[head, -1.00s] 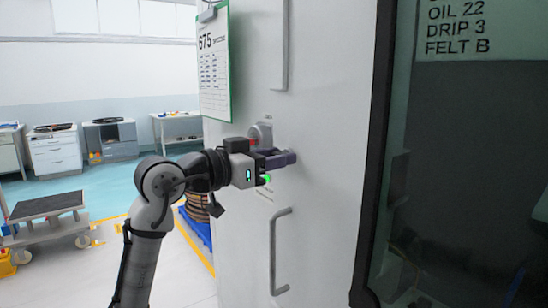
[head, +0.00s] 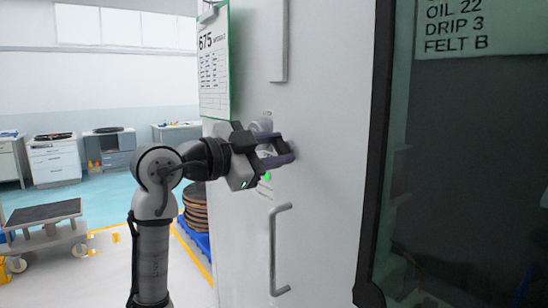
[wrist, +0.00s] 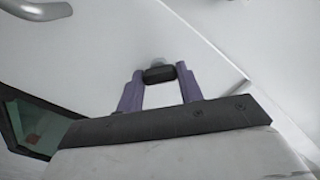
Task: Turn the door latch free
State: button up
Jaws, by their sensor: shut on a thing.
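The door latch (head: 264,126) sits on the white door, a round grey base mostly hidden behind my gripper in the head view. In the wrist view a dark latch grip (wrist: 160,74) with a grey end behind it lies between my purple fingers. My gripper (head: 280,147) is shut on this grip, and it is rolled at a slant against the door. The wrist view shows the gripper from behind, with a finger on each side of the grip.
The white door (head: 330,120) has a grey pull handle (head: 281,250) below the latch and another bar (head: 279,45) above. A green light (head: 267,176) is just under the gripper. A clipboard sheet (head: 214,65) hangs at upper left. A dark-framed window (head: 450,170) is at right.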

jog(key=m+b, duration=0.1)
jog(key=m, duration=0.3)
jog(key=shift+f+m+b, duration=0.1)
jog(key=shift+m+b, duration=0.2)
jog(key=shift+b, duration=0.05)
jog(key=m+b, duration=0.1)
jog(key=m, duration=0.3)
jog(key=shift+m, duration=0.4)
jog(key=o, duration=1)
jog(key=shift+s+a, duration=0.1)
jog(key=b+v, duration=0.3)
jog(key=v, duration=1)
jog(key=shift+s+a, duration=0.25)
